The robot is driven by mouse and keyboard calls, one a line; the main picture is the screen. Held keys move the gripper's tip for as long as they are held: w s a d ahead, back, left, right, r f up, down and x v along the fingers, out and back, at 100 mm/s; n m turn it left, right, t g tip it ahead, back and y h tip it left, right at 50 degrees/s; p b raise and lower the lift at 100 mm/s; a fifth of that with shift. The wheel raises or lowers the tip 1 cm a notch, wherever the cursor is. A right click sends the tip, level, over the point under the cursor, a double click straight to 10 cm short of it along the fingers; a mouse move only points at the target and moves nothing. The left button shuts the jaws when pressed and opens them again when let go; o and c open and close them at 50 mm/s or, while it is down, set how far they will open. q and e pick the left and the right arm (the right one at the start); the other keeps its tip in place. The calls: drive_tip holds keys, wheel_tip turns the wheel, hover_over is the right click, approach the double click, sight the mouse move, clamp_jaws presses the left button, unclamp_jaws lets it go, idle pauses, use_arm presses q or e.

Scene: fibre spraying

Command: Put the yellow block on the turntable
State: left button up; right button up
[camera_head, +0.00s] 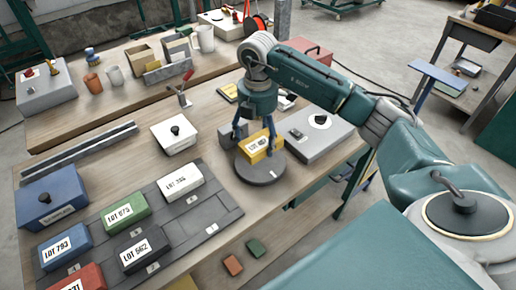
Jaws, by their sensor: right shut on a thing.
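The yellow block (259,144), with a white lot label on its face, is over the dark round turntable (261,174). My right gripper (256,134) reaches down from above and is shut on the yellow block, one blue finger on each side. The block's underside is hard to see, so I cannot tell whether it rests on the disc or hangs just above it. My left gripper is not in view.
A grey box with a dial (317,138) stands close right of the turntable. A dark mat (207,222) at the left holds white, green, black, blue and red lot blocks. A white box with a black knob (174,136) stands behind it. Small red and green pieces lie in front.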

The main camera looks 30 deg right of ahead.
sight(257, 149)
drive_tip(key=shift+f, duration=0.3)
drive_tip(key=shift+a+f, duration=0.1)
drive_tip(key=shift+f, duration=0.15)
wheel_tip(257, 149, down, 3)
drive_tip(key=shift+f+p, duration=0.2)
drive_tip(key=shift+p, duration=0.35)
drive_tip(key=shift+f, duration=0.35)
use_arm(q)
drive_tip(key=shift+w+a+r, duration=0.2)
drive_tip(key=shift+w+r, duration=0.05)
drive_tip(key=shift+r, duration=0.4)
use_arm(e)
drive_tip(key=shift+f, duration=0.15)
drive_tip(key=o, duration=1.7)
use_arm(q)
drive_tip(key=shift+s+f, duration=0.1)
